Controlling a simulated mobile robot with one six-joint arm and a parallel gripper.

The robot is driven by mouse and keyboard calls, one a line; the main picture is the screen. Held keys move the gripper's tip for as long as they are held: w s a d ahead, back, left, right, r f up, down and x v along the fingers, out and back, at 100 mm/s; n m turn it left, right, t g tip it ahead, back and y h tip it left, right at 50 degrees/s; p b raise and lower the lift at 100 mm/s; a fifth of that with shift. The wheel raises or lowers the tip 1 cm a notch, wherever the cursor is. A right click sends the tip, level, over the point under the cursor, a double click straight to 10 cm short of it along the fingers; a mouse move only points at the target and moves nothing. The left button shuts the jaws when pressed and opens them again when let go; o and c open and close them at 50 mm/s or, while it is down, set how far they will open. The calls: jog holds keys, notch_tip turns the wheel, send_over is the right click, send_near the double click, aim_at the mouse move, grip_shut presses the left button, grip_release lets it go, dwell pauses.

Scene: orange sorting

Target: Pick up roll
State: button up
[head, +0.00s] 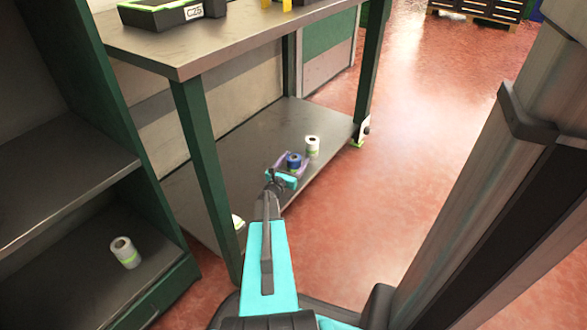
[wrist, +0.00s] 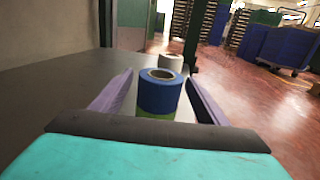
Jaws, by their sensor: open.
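A blue roll (head: 294,160) stands upright on the lower shelf of the workbench. In the wrist view the blue roll (wrist: 159,93) shows a green band low down and an open brown core on top. My gripper (head: 289,161) is open, with its two purple fingers on either side of the blue roll. In the wrist view my gripper (wrist: 160,90) shows a gap between each finger and the roll. A white roll (head: 312,146) stands just behind the blue one, and it also shows in the wrist view (wrist: 171,63). The base of the blue roll is hidden there.
The lower shelf (head: 328,122) has a workbench top (head: 240,45) above it and green legs (head: 207,165) around it. A partly hidden whitish item (head: 238,222) is behind the near leg. Red floor is clear at right.

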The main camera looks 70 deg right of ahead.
jog(key=shift+s+d+f+b, duration=0.15)
jog(key=shift+d+b, duration=0.45)
jog(key=shift+d, duration=1.15)
jog(key=c, duration=1.2)
jog(key=shift+r, duration=0.2)
notch_tip(320, 180, up, 10)
jog(key=p, duration=0.4)
jog(key=shift+f, duration=0.1)
